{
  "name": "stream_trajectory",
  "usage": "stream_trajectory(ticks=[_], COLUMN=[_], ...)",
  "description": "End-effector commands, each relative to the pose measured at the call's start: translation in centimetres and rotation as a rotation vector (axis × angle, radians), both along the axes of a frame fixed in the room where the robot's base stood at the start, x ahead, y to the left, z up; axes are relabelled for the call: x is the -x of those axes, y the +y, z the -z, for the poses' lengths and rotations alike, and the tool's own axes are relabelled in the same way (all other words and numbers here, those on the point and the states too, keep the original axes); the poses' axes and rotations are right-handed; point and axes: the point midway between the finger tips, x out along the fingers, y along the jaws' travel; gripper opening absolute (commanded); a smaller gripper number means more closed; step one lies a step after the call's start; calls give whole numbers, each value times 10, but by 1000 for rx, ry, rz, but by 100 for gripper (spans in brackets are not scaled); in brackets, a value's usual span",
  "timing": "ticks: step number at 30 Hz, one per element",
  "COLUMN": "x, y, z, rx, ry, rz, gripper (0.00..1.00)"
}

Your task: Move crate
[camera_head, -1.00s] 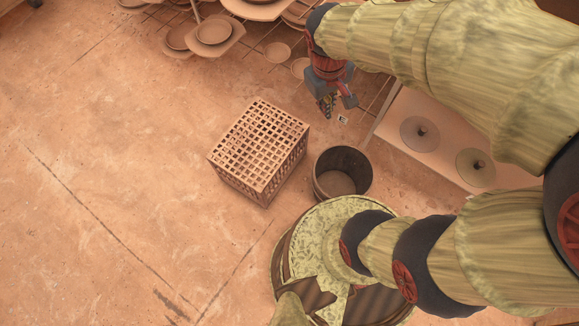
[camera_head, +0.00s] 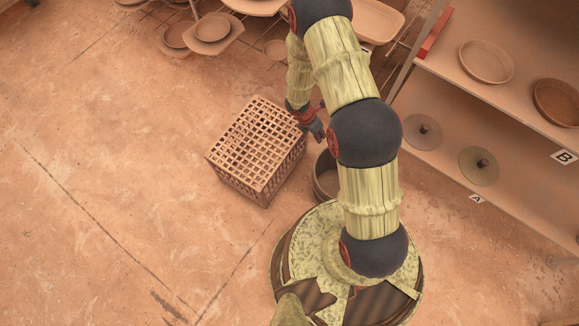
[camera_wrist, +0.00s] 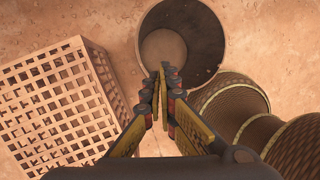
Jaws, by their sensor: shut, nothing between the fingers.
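The crate (camera_head: 256,150) is a tan lattice box standing on the floor left of my base in the head view. Its lattice also shows at the left of the wrist view (camera_wrist: 60,105). My gripper (camera_wrist: 163,72) is shut and empty, with its fingertips together and pointing toward the bucket in the wrist view. In the head view my gripper (camera_head: 318,131) is partly hidden behind my arm, just right of the crate's upper right side. It looks apart from the crate.
A dark round bucket (camera_head: 325,180) stands right of the crate, partly hidden by my arm; the wrist view shows it empty (camera_wrist: 165,50). A shelf (camera_head: 440,172) with pans and lids stands at the right. A rack with dishes (camera_head: 212,28) is at the top. Floor at left is clear.

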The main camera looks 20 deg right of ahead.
Motion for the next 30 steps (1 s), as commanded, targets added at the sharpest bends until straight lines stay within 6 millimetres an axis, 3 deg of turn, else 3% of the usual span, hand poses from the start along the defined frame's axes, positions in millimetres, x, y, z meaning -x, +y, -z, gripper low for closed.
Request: stream_trajectory(ticks=[1, 6, 9, 13, 18, 23, 30], x=[3, 7, 8, 6, 3, 2, 3], y=[5, 36, 58, 79, 92, 94, 94], z=[35, 134, 169, 188, 192, 200, 241], rx=[-30, -172, -245, -297, -315, -319, -319], ry=[51, 196, 247, 274, 283, 284, 285], rz=[-145, -785, -1152, -1508, -1743, -1788, -1786], gripper=[0, 0, 0, 0, 0, 0, 0])
